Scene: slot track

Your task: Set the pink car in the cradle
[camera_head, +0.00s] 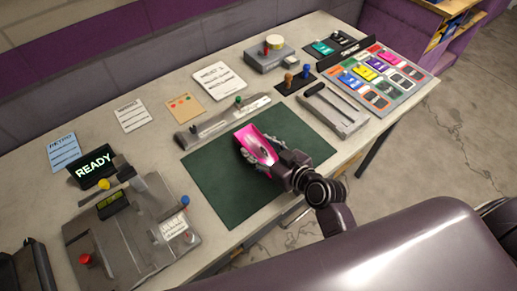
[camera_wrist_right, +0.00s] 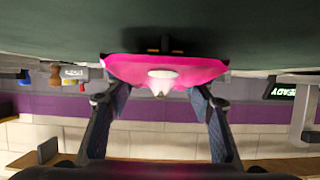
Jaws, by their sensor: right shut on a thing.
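The pink car (camera_head: 257,146) with a white part on top is over the green mat, nose toward the back left. My right gripper (camera_head: 280,165) is shut on it from the front right. In the right wrist view the pink car (camera_wrist_right: 165,72) sits between both fingers of my right gripper (camera_wrist_right: 158,98). I cannot tell whether the car touches the mat. No part is clearly labelled as the cradle; a grey device (camera_head: 125,240) with a small lit display stands at the front left. My left gripper does not show clearly.
The green mat (camera_head: 215,195) is otherwise bare. A READY screen (camera_head: 94,165) stands behind the grey device. A grey rail (camera_head: 200,128) lies behind the mat, a grey slotted tray (camera_head: 335,112) to its right.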

